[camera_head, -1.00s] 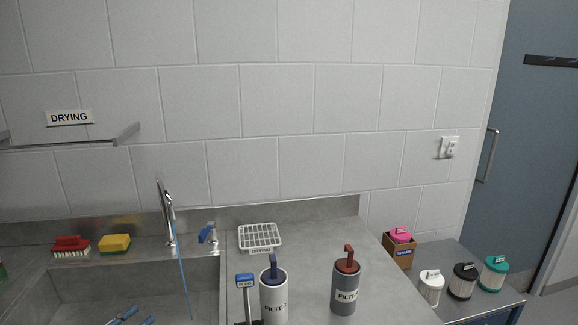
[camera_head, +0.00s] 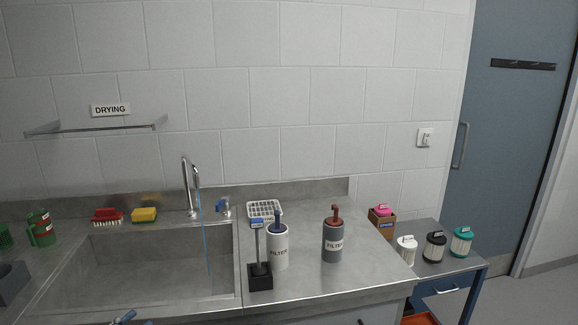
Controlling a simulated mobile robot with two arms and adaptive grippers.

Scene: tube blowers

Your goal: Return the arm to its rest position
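Two small blue-and-dark tips show at the bottom edge, left of centre, in the head view, in front of the sink. They look like part of my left gripper (camera_head: 132,320), cut off by the picture edge. Whether it is open or shut, or holds anything, cannot be seen. My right gripper is out of view.
A steel sink (camera_head: 160,265) has a tap (camera_head: 190,185) behind it. On the counter stand a white filter canister (camera_head: 279,250), a grey one (camera_head: 333,245), a black-based brush-like stand (camera_head: 260,275) and a white rack (camera_head: 264,208). A blue cart (camera_head: 450,268) stands right.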

